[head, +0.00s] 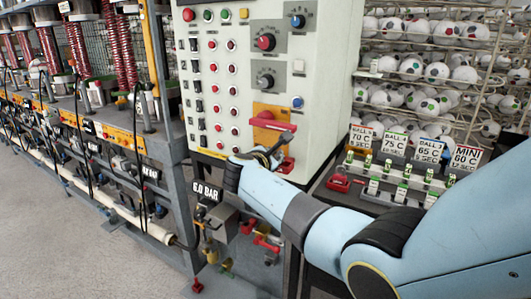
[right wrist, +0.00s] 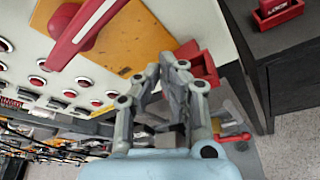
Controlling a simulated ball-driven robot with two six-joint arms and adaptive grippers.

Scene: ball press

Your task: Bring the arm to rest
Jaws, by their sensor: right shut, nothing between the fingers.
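My right arm (head: 385,235), light blue with dark joints, reaches in from the lower right to the front of the control panel. My right gripper (head: 274,150) is shut and empty, just below a red lever (head: 272,122) on an orange plate (head: 264,108). In the right wrist view the gripper's closed fingertips (right wrist: 176,62) point at the panel. There the red lever (right wrist: 88,32) lies to their upper left, and a red block (right wrist: 205,66) is right beside them. I cannot tell whether the fingertips touch it. My left gripper is not in view.
The pale control panel (head: 225,85) carries knobs and buttons. Valves and a gauge sign (head: 206,192) sit below it. At the right, a bench of switches with labelled cards (head: 395,142) stands before racks of white balls (head: 435,70). Grey floor (head: 60,240) is clear at lower left.

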